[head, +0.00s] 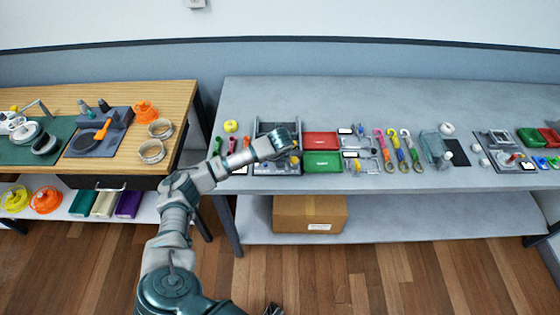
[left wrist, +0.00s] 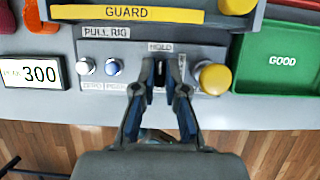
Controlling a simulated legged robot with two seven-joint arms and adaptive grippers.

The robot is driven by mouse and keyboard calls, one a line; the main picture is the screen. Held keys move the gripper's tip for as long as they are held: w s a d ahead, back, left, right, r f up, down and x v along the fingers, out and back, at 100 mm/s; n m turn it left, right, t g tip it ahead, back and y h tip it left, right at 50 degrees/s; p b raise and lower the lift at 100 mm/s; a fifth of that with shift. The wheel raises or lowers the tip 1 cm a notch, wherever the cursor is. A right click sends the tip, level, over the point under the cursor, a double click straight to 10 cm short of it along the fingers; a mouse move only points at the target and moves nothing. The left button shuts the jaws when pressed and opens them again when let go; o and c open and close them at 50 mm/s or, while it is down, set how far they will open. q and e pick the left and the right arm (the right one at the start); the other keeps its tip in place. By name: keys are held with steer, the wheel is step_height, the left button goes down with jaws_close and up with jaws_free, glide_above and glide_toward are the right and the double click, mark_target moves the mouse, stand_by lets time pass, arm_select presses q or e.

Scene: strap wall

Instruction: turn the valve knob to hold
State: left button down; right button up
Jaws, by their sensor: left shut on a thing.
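The pull rig (left wrist: 100,50) is a grey panel with a yellow GUARD bar (left wrist: 130,13) above it. The valve knob (left wrist: 160,70) is a small dark piece just under the HOLD label (left wrist: 160,47) in the left wrist view. My left gripper (left wrist: 160,78) is shut on the knob, one finger on each side. The fingers hide most of the knob, and its exact angle is hard to tell. In the head view my left gripper (head: 284,143) is at the front of the rig (head: 276,127) on the grey bench.
A yellow knob (left wrist: 213,78) stands close right of my fingers. Two small buttons (left wrist: 98,67) and a display reading 300 (left wrist: 31,74) are to the left. A green GOOD tray (left wrist: 280,75) is at the right. A red tray (head: 321,140) lies beside the rig.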

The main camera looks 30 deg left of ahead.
arm_select(q)
steer(key=shift+w+a+r, duration=0.1)
steer(key=shift+w+r, duration=0.1)
steer(key=shift+r, duration=0.1)
steer(key=c, duration=1.2)
jaws_free()
steer(key=shift+f, duration=0.2)
steer(key=shift+s, duration=0.1)
steer(key=v, duration=1.1)
steer(key=shift+s+r, duration=0.15)
steer(key=shift+r, duration=0.2)
